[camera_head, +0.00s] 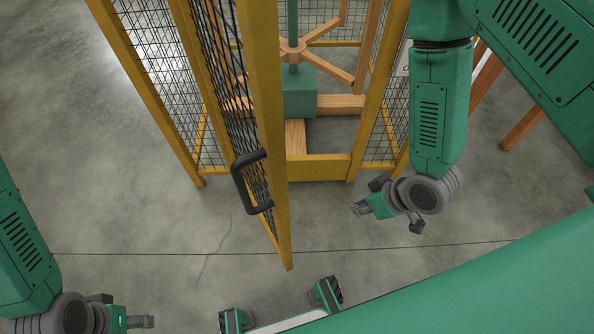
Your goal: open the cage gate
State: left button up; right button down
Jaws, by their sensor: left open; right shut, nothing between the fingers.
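The cage gate (273,150) is a tall yellow-framed mesh panel. It stands swung out from the yellow cage front toward me, seen nearly edge-on, with the doorway to its right uncovered. Its black handle (239,180) is on the panel's left face near the free edge. My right gripper (362,208) is shut and empty, right of the gate and in front of the cage's right post, apart from both. My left gripper (138,321) is open at the bottom left, away from the handle and partly cut off by the frame edge.
Inside the cage (149,83) stands a wooden device with spokes (292,50) on a green block (299,95). A low yellow sill (318,169) crosses the doorway. The concrete floor (110,220) left of the gate is clear.

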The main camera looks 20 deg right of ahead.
jog(key=w+a+r+n+t+y+b, duration=0.1)
jog(key=w+a+r+n+y, duration=0.15)
jog(key=w+y, duration=0.2)
jog(key=w+a+r+n+t+y, duration=0.1)
jog(key=w+a+r+n+y, duration=0.15)
jog(key=w+n, duration=0.2)
jog(key=s+d+r+n+g+y+b, duration=0.2)
jog(key=s+d+r+n+g+y, duration=0.25)
jog(key=r+n+g+y, duration=0.35)
pick_arm(q)
jog(key=f+b, duration=0.1)
jog(key=f, duration=0.1)
jog(key=w+f+b, duration=0.1)
jog(key=f, duration=0.2)
jog(key=shift+w+d, duration=0.2)
pick_arm(e)
jog(key=s+a+n+g+h, duration=0.1)
jog(key=s+a, duration=0.1)
jog(key=a, duration=1.2)
jog(key=shift+s+a+f, duration=0.15)
jog(key=shift+s+f, duration=0.1)
jog(key=shift+s, duration=0.1)
